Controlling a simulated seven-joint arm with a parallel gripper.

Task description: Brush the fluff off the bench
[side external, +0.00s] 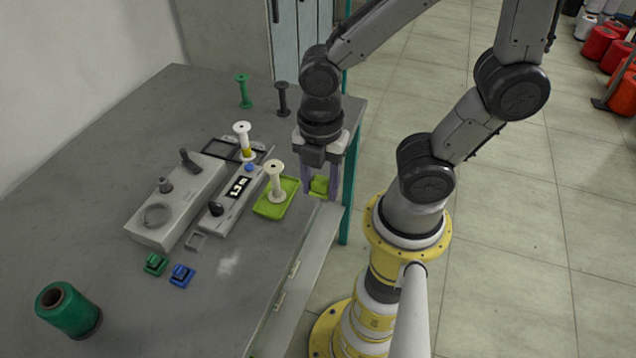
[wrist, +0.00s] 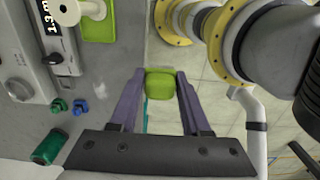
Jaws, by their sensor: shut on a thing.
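My gripper (side external: 320,188) is shut on a lime-green block (side external: 319,186), which looks like the brush or its handle. The block shows between the two purple fingers (wrist: 160,78) in the wrist view (wrist: 160,84); its underside is hidden. In the side view the gripper is at the bench's right edge, just right of the lime-green tray. A pale, whitish patch of fluff (side external: 229,263) lies on the grey bench (side external: 130,290), in front of the tray and right of the blue clip. It shows faintly in the wrist view (wrist: 98,90), left of the gripper.
The lime tray (side external: 270,211) holds a white bobbin (side external: 275,180). Left of it are a counter unit (side external: 224,205) and a grey winder box (side external: 170,215). Green (side external: 155,264) and blue (side external: 182,275) clips lie near the fluff. A green cone (side external: 70,308) stands front left.

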